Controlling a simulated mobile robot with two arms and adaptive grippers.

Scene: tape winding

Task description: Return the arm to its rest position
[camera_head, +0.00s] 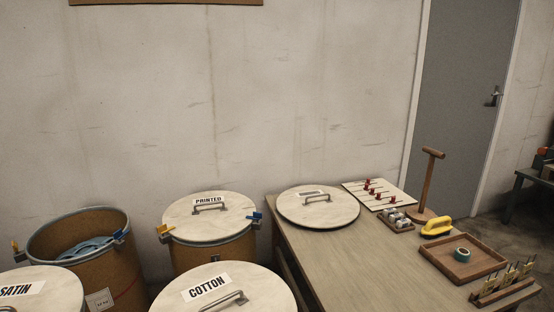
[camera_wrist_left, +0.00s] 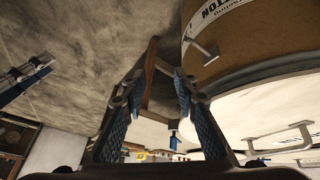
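My left gripper (camera_wrist_left: 158,88) shows in the left wrist view, with its two blue-padded fingers apart and nothing held between them. That view is tilted over, with the cotton drum (camera_wrist_left: 230,45) and its pale lid (camera_wrist_left: 262,112) to the right of the fingers. Neither of my arms shows in the head view, and my right gripper is in neither view.
Drums with lids marked printed (camera_head: 210,225), cotton (camera_head: 205,300) and satin (camera_head: 50,298) stand left of the table (camera_head: 330,262). An open drum (camera_head: 115,262) holds blue material. A loose lid (camera_head: 318,213), tray (camera_head: 484,268) and tape roll (camera_head: 462,255) are on the table.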

